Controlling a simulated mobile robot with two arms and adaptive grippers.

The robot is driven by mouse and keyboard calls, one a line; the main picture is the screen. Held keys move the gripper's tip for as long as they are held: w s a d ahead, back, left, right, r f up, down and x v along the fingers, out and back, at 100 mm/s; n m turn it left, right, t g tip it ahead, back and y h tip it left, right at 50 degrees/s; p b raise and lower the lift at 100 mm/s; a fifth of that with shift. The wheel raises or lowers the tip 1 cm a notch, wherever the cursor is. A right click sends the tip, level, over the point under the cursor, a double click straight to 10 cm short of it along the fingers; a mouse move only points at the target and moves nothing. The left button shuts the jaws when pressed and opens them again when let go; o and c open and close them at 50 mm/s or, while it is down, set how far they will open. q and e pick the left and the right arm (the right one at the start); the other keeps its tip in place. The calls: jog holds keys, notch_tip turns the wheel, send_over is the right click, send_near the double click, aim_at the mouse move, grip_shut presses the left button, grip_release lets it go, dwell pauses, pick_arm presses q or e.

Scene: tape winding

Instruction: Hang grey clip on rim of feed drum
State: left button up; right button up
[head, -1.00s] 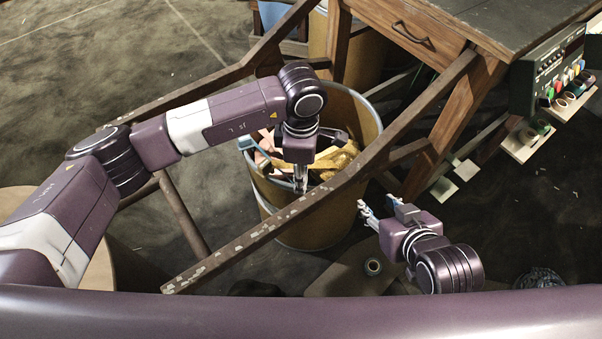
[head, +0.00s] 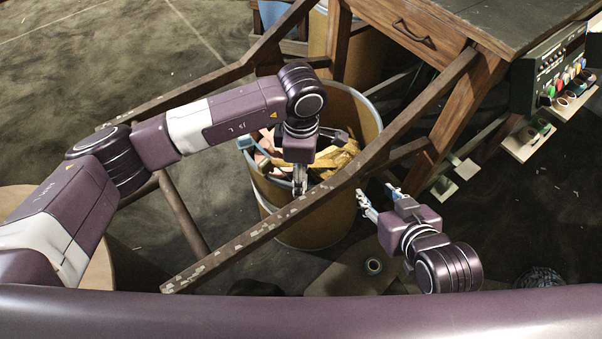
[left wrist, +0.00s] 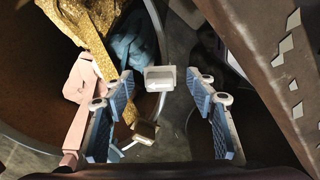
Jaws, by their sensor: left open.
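The feed drum (head: 359,102) is a wide brown drum with a pale metal rim, partly hidden by my left arm. My left gripper (head: 299,188) points down over its near side. In the left wrist view my left gripper (left wrist: 162,118) is open. A pale grey block, seemingly the grey clip (left wrist: 160,77), sits between its fingers, where the drum's rim runs down from the top. It appears apart from both fingers; how it sits on the rim is unclear. My right gripper (head: 379,201) is right of the drum, with its fingers apart and nothing visible between them.
Gold and pink strips (head: 340,157) and a blue-grey piece (left wrist: 130,45) lie in the drum. A worn wooden beam (head: 250,238) passes close to my left gripper. A wooden bench (head: 470,25) stands at the back right.

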pick_arm(q)
jog(key=shift+r, duration=0.1)
notch_tip(320, 180, up, 12)
dwell(0.5)
